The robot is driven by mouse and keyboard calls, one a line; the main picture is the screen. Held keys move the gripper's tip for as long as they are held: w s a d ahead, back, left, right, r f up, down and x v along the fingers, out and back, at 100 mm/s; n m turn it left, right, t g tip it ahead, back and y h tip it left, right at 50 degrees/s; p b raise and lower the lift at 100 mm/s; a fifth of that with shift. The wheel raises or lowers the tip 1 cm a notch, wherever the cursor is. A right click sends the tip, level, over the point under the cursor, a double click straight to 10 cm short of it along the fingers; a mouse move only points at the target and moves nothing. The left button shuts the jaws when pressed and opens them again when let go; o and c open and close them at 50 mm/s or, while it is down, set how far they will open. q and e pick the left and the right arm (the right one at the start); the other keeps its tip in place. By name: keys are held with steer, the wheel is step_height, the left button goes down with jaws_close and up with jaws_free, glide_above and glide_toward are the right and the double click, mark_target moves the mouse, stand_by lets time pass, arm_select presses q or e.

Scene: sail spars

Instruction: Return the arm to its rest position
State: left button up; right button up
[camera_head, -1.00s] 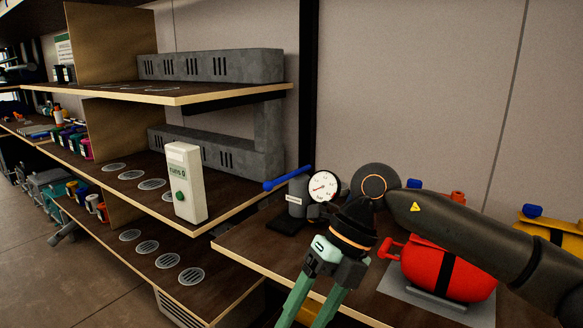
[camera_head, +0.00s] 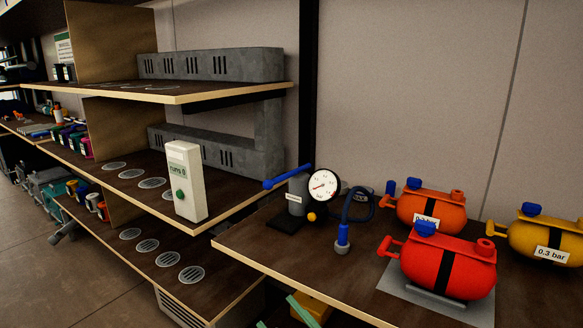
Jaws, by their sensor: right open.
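My right gripper (camera_head: 277,312) shows only in part at the bottom edge of the head view, as green fingers standing apart. It is open with nothing seen between the fingers, in front of and below the table's front edge. The rest of my right arm is out of the picture. My left gripper is not in view.
The table (camera_head: 345,282) carries a pressure gauge (camera_head: 323,185) with a blue-handled pump, a blue hose (camera_head: 343,232), and red (camera_head: 460,270), orange (camera_head: 445,212) and yellow (camera_head: 536,240) tanks. Shelves (camera_head: 125,215) with a white box (camera_head: 187,182) stand left. A yellow object (camera_head: 316,307) sits below the table edge.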

steer(key=s+d+f+m+h, duration=0.1)
steer(key=d+f+m+h, duration=0.5)
steer(key=f, duration=0.5)
steer(key=s+d+f+m+g+h, duration=0.3)
steer(key=s+d+f, duration=0.1)
steer(key=s+f, duration=0.45)
steer(key=s+d+f+m+g+h, duration=0.2)
steer(key=s+d+f+g+h, duration=0.15)
steer(key=s+f, duration=0.5)
arm_select(q)
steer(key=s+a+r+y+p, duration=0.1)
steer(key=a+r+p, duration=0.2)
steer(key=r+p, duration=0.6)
steer(key=p, duration=0.3)
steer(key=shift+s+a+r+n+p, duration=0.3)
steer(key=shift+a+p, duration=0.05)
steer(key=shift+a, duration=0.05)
arm_select(e)
steer(key=d+r, duration=0.4)
steer(key=r, duration=0.4)
steer(key=shift+s+d+m, duration=0.15)
steer(key=shift+d+m, duration=0.05)
steer(key=shift+m, duration=0.2)
